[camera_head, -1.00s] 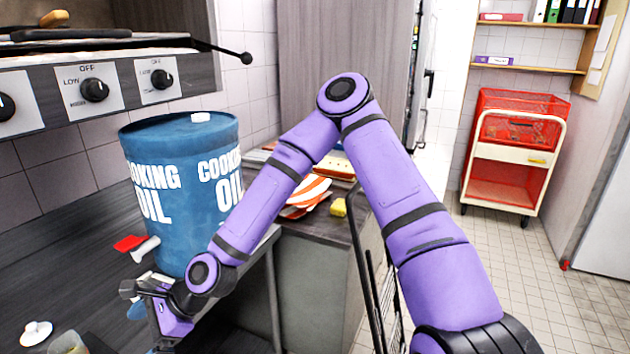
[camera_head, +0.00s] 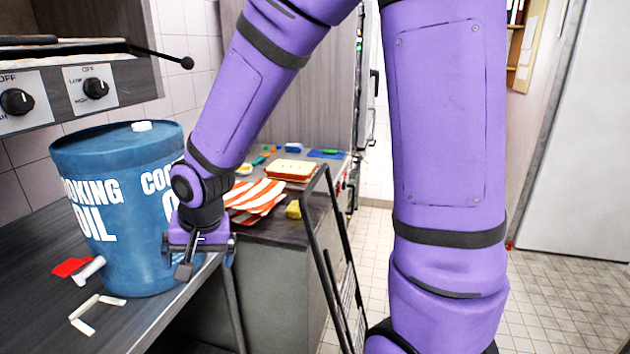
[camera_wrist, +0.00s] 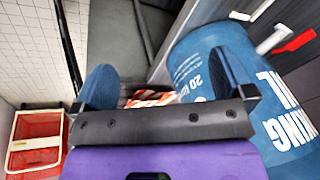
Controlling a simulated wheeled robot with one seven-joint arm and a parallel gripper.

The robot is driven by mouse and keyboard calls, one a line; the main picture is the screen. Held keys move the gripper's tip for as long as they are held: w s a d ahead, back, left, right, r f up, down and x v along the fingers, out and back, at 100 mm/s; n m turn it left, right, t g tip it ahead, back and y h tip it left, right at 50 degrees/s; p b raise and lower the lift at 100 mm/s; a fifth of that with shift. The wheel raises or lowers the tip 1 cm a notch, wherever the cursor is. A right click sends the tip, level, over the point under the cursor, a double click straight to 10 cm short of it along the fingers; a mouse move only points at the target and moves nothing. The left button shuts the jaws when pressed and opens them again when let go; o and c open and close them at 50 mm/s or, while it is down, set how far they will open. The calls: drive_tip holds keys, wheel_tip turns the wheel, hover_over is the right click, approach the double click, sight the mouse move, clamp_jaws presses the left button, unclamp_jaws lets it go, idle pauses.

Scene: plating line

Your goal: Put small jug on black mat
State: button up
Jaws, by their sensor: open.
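I cannot pick out a small jug or a black mat in either current view. My gripper (camera_head: 196,262) is in front of the lower right side of the blue cooking oil drum (camera_head: 110,250) in the head view, close to the counter's edge. In the wrist view its two dark blue fingers stand wide apart, and my gripper (camera_wrist: 162,82) is open with nothing between them. The drum also fills the right of the wrist view (camera_wrist: 215,70). A striped orange and white cloth (camera_wrist: 150,98) shows beyond the fingers.
A red-and-white utensil (camera_head: 80,268) and white sticks (camera_head: 84,310) lie on the dark counter (camera_head: 35,285) beside the drum. A farther counter holds the striped cloth (camera_head: 255,197), a yellow block (camera_head: 293,209) and a tray (camera_head: 291,170). A black-framed cart (camera_head: 318,235) stands right of it.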

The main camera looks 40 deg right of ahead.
drive_tip(key=s+d+r+n+t, duration=0.1)
drive_tip(key=s+d+r+n, duration=0.1)
drive_tip(key=s+d+r, duration=0.4)
drive_tip(key=s+d+r+n+t+h, duration=0.1)
drive_tip(key=s+d+r+n, duration=0.2)
drive_tip(key=s+d+r, duration=0.3)
drive_tip(key=s+r, duration=0.5)
drive_tip(key=s, duration=0.1)
drive_tip(key=shift+s+r, duration=0.4)
